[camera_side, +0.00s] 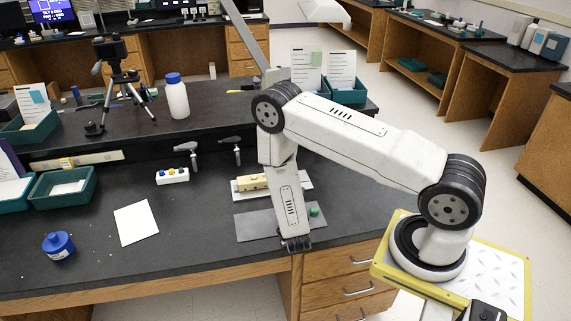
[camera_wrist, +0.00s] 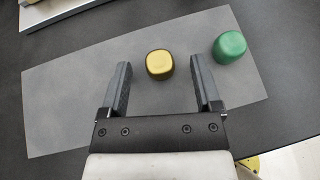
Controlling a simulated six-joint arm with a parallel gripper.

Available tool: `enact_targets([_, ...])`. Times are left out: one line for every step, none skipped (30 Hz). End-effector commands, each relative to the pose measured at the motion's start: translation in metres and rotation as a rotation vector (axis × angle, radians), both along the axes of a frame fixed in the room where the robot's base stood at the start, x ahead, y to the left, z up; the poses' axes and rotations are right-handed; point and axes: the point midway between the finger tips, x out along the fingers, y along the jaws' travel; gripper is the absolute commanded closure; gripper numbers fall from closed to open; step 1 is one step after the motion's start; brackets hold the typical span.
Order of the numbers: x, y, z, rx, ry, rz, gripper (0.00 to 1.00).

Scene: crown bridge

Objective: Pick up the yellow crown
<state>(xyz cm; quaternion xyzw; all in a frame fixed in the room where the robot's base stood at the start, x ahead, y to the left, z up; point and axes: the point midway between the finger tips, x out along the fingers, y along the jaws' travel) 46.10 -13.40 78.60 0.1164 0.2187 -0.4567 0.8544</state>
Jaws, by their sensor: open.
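The yellow crown (camera_wrist: 159,64) is a small rounded gold-yellow block on a grey mat (camera_wrist: 60,110) in the wrist view. It shows between and slightly beyond the fingertips of my gripper (camera_wrist: 160,70), apart from both fingers. The fingers are spread wide with nothing held. A green crown (camera_wrist: 229,46) stands on the same mat to the right, outside the right finger. In the side view my gripper (camera_side: 296,244) points down over the mat (camera_side: 262,224), and the green crown (camera_side: 314,211) shows just right of it. The yellow crown is hidden there by my arm.
Behind the mat, a pale yellow block (camera_side: 252,182) lies on a light plate (camera_side: 300,187). A white holder with coloured buttons (camera_side: 172,175), a white paper (camera_side: 136,223) and a blue-capped jar (camera_side: 58,245) are to the left. The bench's front edge is close to the mat.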

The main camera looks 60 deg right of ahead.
Motion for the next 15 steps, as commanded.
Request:
enact_targets([0.0, 0.0001, 0.0, 0.0, 0.0, 0.0, 0.18])
enact_targets([0.0, 0.0001, 0.0, 0.0, 0.0, 0.0, 0.18])
enact_targets([-0.0002, 0.0001, 0.0001, 0.0, 0.0, 0.0, 0.18])
enact_targets([-0.0002, 0.0001, 0.0001, 0.0, 0.0, 0.0, 0.18])
enact_targets([-0.0002, 0.0001, 0.0001, 0.0, 0.0, 0.0, 0.18])
enact_targets([-0.0002, 0.0002, 0.0001, 0.0, 0.0, 0.0, 0.18])
enact_targets([-0.0002, 0.0002, 0.0001, 0.0, 0.0, 0.0, 0.18])
enact_targets([-0.0002, 0.0001, 0.0002, 0.0, 0.0, 0.0, 0.18])
enact_targets([-0.0002, 0.0001, 0.0002, 0.0, 0.0, 0.0, 0.18])
enact_targets([-0.0002, 0.0001, 0.0002, 0.0, 0.0, 0.0, 0.18])
enact_targets([-0.0002, 0.0001, 0.0002, 0.0, 0.0, 0.0, 0.28])
enact_targets([-0.0002, 0.0001, 0.0002, 0.0, 0.0, -0.001, 0.41])
enact_targets([-0.0002, 0.0001, 0.0002, 0.0, 0.0, -0.001, 0.5])
enact_targets([-0.0003, 0.0002, 0.0003, 0.0, 0.0, -0.001, 0.6])
enact_targets([-0.0003, 0.0002, 0.0003, 0.0, 0.0, -0.001, 0.72])
